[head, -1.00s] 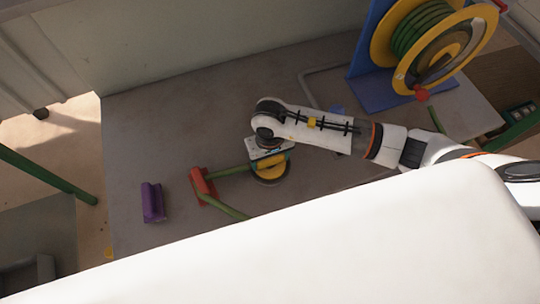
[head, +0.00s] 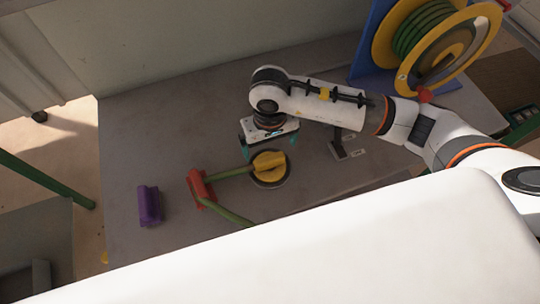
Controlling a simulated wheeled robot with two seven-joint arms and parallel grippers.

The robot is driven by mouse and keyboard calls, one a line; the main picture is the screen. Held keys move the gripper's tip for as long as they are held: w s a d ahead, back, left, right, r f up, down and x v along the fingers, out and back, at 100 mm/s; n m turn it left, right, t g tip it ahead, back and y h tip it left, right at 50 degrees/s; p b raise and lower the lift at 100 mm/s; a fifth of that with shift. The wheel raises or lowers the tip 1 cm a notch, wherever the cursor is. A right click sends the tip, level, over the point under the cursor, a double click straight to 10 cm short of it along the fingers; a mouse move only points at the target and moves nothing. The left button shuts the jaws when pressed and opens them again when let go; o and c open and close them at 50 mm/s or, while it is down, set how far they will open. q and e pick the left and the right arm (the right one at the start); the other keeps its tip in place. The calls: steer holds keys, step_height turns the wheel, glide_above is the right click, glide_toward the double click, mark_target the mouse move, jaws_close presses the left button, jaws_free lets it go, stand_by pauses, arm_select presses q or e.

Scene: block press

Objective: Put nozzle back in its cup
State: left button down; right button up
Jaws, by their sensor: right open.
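The yellow nozzle (head: 270,161) sits in the round dark-rimmed cup (head: 270,185) on the grey table. The green hose (head: 233,172) runs left from it to the red block (head: 199,188), then down right until the white surface in front hides it. My right gripper (head: 269,149) is open and empty just behind and above the nozzle, its teal fingers spread apart and clear of it. My left gripper is not in view.
A purple block (head: 149,206) stands at the left of the table (head: 160,130). A yellow reel (head: 477,40) with green hose stands on a blue stand at the back right. A small dark bracket (head: 340,151) lies under my right arm. The back left of the table is clear.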

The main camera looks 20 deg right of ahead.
mark_target(270, 160)
steer(key=shift+r+b, duration=0.35)
steer(key=shift+r, duration=1.75)
steer(key=shift+s+f, duration=0.1)
